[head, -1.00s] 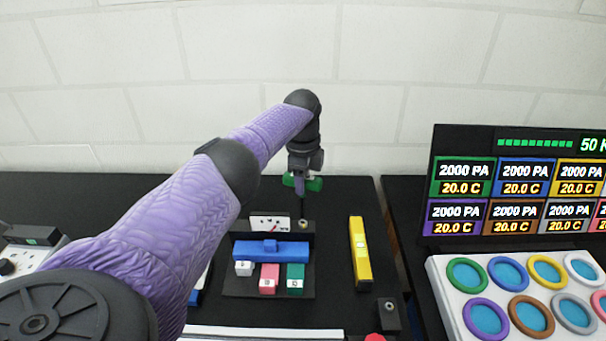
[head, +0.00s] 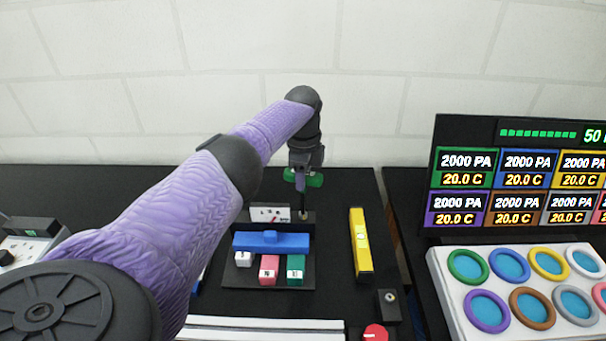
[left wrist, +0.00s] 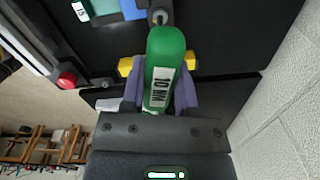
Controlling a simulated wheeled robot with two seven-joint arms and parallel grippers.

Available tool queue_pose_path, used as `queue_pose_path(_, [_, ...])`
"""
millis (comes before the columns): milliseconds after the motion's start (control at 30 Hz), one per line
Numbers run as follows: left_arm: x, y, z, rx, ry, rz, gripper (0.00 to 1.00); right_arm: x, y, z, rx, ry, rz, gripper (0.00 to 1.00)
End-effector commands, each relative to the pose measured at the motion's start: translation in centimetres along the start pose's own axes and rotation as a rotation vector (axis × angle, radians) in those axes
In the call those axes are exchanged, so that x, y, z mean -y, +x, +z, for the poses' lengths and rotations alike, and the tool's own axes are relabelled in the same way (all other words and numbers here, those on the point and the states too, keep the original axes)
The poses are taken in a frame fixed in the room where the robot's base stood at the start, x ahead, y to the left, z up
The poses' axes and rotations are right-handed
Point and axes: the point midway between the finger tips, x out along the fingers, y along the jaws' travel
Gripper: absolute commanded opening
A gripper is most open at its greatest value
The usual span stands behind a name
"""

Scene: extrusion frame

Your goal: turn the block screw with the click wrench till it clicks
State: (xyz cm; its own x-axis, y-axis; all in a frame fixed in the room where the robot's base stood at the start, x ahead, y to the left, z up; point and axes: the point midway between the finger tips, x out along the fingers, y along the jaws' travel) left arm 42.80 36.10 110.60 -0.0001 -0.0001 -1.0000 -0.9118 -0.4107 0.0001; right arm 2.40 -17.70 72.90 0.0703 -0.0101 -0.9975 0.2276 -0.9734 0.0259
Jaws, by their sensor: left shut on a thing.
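My left gripper (head: 301,182) is shut on the click wrench, whose green handle (head: 315,179) shows beside the fingers. In the left wrist view the green handle (left wrist: 165,62), with a white "10 NM" label, sits between the purple fingers (left wrist: 160,95). The wrench's thin dark shaft points down to the block screw (head: 304,216), at the back right of a dark fixture. The tip looks to be at or just above the screw; I cannot tell whether it is seated. A round metal part shows beyond the handle in the left wrist view (left wrist: 159,17). My right gripper is out of view.
The dark fixture (head: 240,280) holds a blue bar (head: 270,242) and white, pink and teal blocks. A yellow bar (head: 360,243) lies to its right. A red knob (head: 375,333) is at the front. A display (head: 450,145) and ring panel (head: 437,268) stand at right.

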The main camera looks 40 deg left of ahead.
Motion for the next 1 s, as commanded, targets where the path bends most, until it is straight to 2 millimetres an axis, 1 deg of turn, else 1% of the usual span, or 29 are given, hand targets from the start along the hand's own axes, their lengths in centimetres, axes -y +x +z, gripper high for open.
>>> queue_pose_path(1000, [0.0,1.1,0.0,-0.001,0.0,0.0,0.0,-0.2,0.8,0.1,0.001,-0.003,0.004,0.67])
